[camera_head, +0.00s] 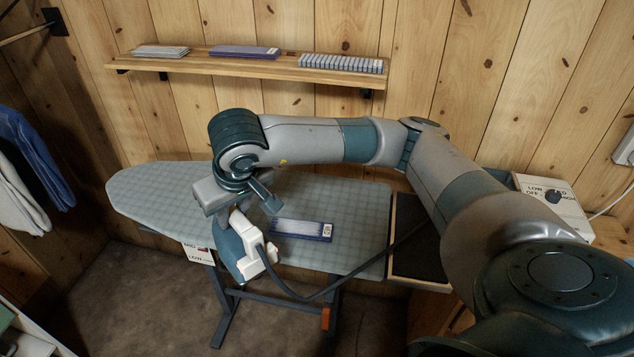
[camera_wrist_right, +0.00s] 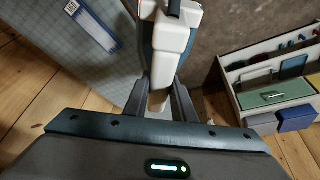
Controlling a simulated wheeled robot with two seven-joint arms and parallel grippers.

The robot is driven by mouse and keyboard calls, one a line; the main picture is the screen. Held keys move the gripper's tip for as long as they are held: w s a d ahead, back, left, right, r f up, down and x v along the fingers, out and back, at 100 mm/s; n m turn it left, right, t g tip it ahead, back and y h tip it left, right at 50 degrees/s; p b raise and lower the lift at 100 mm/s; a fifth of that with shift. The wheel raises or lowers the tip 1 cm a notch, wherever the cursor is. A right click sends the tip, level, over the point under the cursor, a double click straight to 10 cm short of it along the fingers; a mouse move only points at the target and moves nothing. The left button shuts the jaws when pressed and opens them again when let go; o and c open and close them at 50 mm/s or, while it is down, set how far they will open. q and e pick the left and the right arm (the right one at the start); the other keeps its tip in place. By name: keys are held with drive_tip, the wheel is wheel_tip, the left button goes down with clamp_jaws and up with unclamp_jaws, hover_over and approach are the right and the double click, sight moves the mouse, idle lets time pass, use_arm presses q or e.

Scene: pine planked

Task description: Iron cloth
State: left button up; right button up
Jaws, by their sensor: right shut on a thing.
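My right gripper (camera_wrist_right: 160,98) is shut on the white and blue iron (camera_head: 250,247), one finger on each side of its white grip. The iron also shows in the wrist view (camera_wrist_right: 172,45). It is tilted at the front edge of the ironing board (camera_head: 345,200), left of the cloth; its contact with the board cannot be told. A folded blue and white cloth (camera_head: 301,230) with a small printed tag lies flat on the grey checked board. The cloth shows partly at the upper left of the wrist view (camera_wrist_right: 88,22). My left gripper is out of view.
A dark rest plate (camera_head: 415,245) adjoins the board's right end. Beyond it is a dial box (camera_head: 550,200). A dark cord (camera_head: 345,283) runs from the iron to the right. A wall shelf (camera_head: 240,65) holds folded cloths. Clothes (camera_head: 25,165) hang at left.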

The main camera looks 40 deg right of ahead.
use_arm(q)
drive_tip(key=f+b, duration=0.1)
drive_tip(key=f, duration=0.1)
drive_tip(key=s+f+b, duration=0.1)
drive_tip(key=b, duration=0.1)
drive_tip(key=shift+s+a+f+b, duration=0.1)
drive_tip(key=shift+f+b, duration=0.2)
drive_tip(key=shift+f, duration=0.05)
use_arm(e)
drive_tip(key=d+f, duration=0.2)
drive_tip(key=d, duration=0.9)
drive_tip(key=d+f+m, duration=0.1)
drive_tip(key=d+f, duration=0.1)
drive_tip(key=d, duration=0.8)
drive_tip(key=shift+d+m+h, duration=0.3)
drive_tip(key=shift+d, duration=0.1)
